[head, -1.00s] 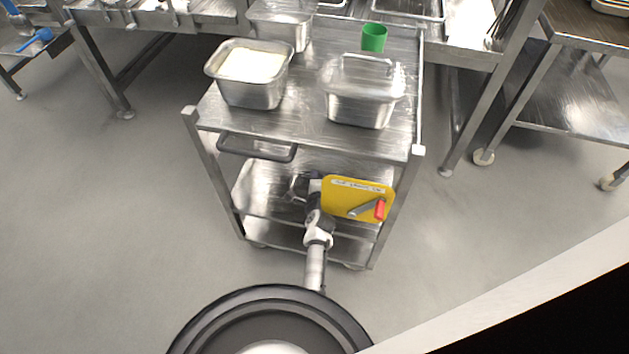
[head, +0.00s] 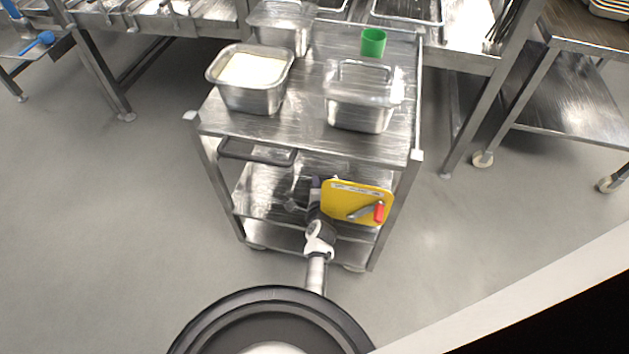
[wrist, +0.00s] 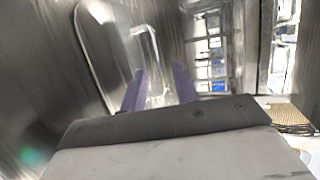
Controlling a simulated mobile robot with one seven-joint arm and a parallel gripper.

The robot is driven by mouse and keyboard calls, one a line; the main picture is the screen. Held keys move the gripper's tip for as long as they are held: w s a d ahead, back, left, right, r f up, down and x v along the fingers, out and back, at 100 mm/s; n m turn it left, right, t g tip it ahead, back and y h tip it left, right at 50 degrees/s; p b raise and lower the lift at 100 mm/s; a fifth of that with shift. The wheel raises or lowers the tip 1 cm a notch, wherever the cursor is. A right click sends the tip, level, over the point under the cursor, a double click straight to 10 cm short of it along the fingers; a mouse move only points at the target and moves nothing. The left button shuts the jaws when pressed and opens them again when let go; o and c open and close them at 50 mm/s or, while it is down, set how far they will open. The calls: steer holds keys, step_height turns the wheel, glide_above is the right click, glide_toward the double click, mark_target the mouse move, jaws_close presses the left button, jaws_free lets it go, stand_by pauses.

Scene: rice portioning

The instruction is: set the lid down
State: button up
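My gripper (head: 315,184) is low in front of the cart, left of the yellow board. In the wrist view its two purple fingers (wrist: 160,88) stand apart. A rounded steel panel (wrist: 97,50) with a bright handle-like loop (wrist: 146,48) shows beyond and between the fingertips.
An open pan of white rice (head: 252,70) stands left on the cart top (head: 305,120), with another steel pan (head: 283,27) behind. A green cup (head: 373,42) stands at the back right. The yellow board (head: 345,203) with a red-handled tool (head: 378,211) is right of my gripper.

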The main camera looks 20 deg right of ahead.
steer(key=p+v, duration=0.2)
steer(key=v, duration=0.7)
